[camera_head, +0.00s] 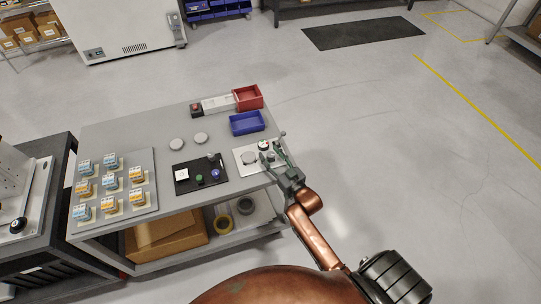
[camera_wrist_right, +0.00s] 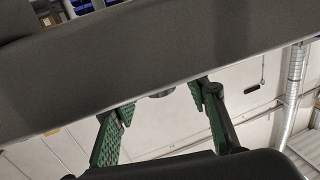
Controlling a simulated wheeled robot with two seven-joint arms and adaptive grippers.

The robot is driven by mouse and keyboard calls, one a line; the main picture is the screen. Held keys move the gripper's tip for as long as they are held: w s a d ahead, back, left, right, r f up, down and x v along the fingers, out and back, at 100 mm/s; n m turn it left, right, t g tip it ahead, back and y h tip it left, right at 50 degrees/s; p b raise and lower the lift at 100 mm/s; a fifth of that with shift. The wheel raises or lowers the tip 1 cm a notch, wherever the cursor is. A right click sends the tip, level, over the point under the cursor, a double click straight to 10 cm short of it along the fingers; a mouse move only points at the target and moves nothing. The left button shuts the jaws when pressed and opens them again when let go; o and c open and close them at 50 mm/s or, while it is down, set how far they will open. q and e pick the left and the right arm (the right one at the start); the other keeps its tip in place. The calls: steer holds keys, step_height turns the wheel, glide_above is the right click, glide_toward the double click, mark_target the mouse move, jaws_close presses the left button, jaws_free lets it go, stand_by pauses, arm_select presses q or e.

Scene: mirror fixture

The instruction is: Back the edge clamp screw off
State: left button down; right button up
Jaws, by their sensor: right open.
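The mirror fixture (camera_head: 244,167) is a pale plate at the table's right front corner. It carries a grey round disc (camera_head: 249,157) and a small dial-like part with red and dark marks (camera_head: 264,145). My right gripper (camera_head: 273,149) reaches over the fixture's right side with its green fingers spread. In the right wrist view its fingers (camera_wrist_right: 162,100) stand open below a large dark slab. A small dark rounded part (camera_wrist_right: 161,94) shows at the slab's edge between the fingertips; I cannot tell if it is the edge clamp screw. No contact is clear. My left gripper is out of view.
On the grey table (camera_head: 120,135) stand a blue bin (camera_head: 247,123), a red bin (camera_head: 248,97), a black plate with buttons (camera_head: 200,173) and a board of several small blocks (camera_head: 114,185). Two grey discs lie behind the black plate. The floor to the right is clear.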

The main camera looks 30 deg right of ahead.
steer(key=shift+c, duration=0.7)
jaws_close()
steer(key=shift+r+n+y, duration=0.15)
steer(key=shift+n+y, duration=0.65)
steer(key=shift+y, duration=0.3)
steer(key=shift+n+g+y+b, duration=0.35)
steer(key=shift+n+y, duration=0.45)
steer(key=shift+y, duration=0.4)
